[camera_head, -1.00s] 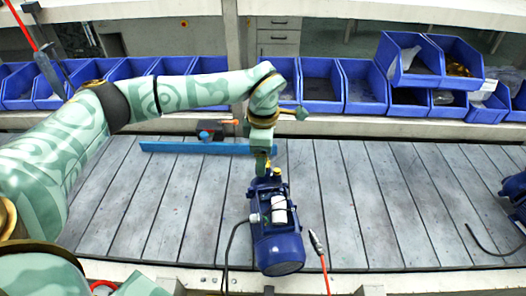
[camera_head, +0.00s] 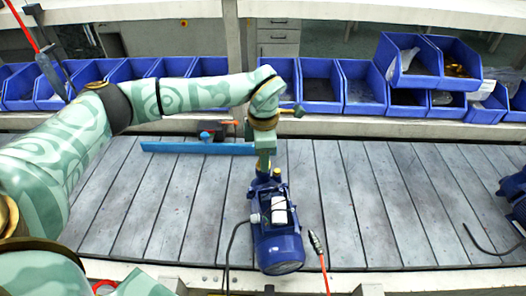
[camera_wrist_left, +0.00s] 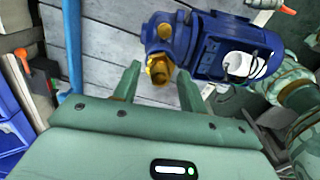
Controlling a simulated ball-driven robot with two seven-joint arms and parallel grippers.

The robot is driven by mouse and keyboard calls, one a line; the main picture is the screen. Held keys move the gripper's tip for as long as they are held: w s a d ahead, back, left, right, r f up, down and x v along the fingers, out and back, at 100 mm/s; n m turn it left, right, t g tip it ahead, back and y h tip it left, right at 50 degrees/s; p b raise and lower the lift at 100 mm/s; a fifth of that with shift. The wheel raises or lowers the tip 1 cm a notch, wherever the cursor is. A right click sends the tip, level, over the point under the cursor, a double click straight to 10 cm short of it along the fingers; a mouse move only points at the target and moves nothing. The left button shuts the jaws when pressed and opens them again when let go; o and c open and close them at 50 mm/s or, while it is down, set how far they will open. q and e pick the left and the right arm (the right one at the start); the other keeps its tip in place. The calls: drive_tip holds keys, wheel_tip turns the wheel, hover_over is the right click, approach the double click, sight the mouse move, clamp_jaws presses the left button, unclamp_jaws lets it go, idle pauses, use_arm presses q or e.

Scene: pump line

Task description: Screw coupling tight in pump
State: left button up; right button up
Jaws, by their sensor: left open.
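The blue pump (camera_head: 277,240) lies on the slatted table with its port end toward the back; it also shows in the left wrist view (camera_wrist_left: 220,45). A brass-yellow coupling (camera_wrist_left: 160,70) sits at the pump's port end. In the head view the gripper mostly hides it. My left gripper (camera_head: 264,168) points down over that end. In the left wrist view its two fingers (camera_wrist_left: 157,75) are apart, with the coupling between and just beyond their tips. I cannot tell whether they touch it. My right gripper is in neither view.
A blue bar (camera_head: 200,148) lies behind the pump, with a small blue-topped device (camera_head: 207,135) beyond it. A red hose with a metal end (camera_head: 316,243) lies right of the pump. Blue bins (camera_head: 320,85) line the back.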

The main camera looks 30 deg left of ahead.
use_arm(q)
drive_tip(key=shift+r+n, duration=0.15)
drive_tip(key=shift+n, duration=0.35)
drive_tip(key=shift+s, duration=0.1)
drive_tip(key=shift+n+p, duration=0.7)
drive_tip(key=shift+n, duration=0.8)
drive_tip(key=shift+n+p, duration=0.3)
